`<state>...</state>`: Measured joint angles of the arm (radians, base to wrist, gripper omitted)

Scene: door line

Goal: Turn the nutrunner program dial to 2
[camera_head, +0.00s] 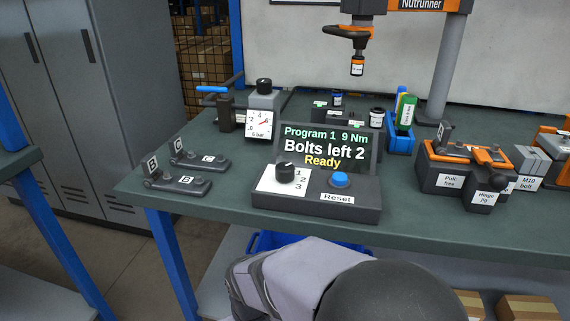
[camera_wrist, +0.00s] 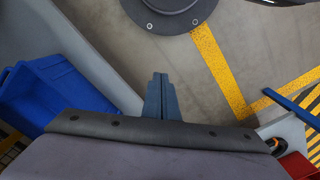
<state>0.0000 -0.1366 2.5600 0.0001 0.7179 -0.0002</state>
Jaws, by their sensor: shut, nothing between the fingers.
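The nutrunner program dial (camera_head: 285,172) is a black knob on a white plate, with the numbers 1, 2 and 3 to its right. It sits on the left of the dark control box (camera_head: 315,199) near the table's front edge. The screen (camera_head: 325,147) behind it reads "Program 1 9 Nm", "Bolts left 2" and "Ready". A blue Reset button (camera_head: 339,180) is to the right of the dial. My gripper (camera_wrist: 159,78) shows in the wrist view, shut and empty, above the floor. In the head view my arm is below the table's front edge and the fingers are hidden.
Hinge parts marked B (camera_head: 181,184) and C (camera_head: 203,160) lie left of the box. A pressure gauge (camera_head: 259,124) stands behind. The hinge jig (camera_head: 462,172) is at right. The nutrunner (camera_head: 357,62) hangs above. A blue bin (camera_wrist: 55,90) shows in the wrist view.

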